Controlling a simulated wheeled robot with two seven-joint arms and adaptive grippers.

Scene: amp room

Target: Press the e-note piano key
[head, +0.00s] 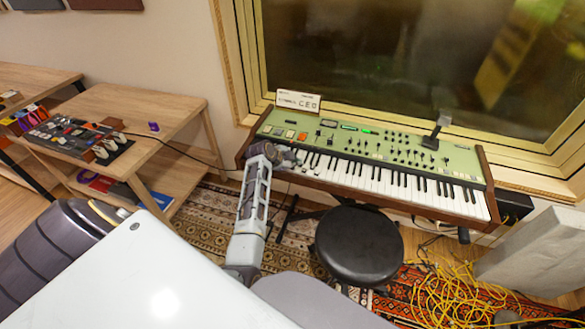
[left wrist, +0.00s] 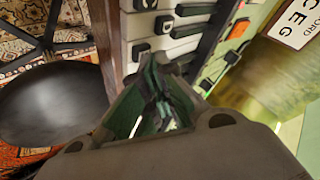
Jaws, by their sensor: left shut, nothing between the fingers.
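The piano keyboard is a green synthesizer (head: 375,144) with wooden ends, standing under the window. Its white and black keys (head: 395,183) run along the front edge. My left gripper (head: 290,159) is shut and empty at the left end of the keys. In the left wrist view the closed fingers (left wrist: 158,68) point at several white keys (left wrist: 140,28), very near or over them. I cannot tell whether they touch a key. A small card reading C E G (head: 298,101) stands on the synthesizer's back left.
A round black stool (head: 358,245) stands in front of the keyboard. Yellow cables (head: 450,296) lie on the patterned rug at right. A wooden table (head: 165,112) with a pedalboard (head: 80,138) is at left. A phone-like stand (head: 436,132) rises from the synthesizer's back.

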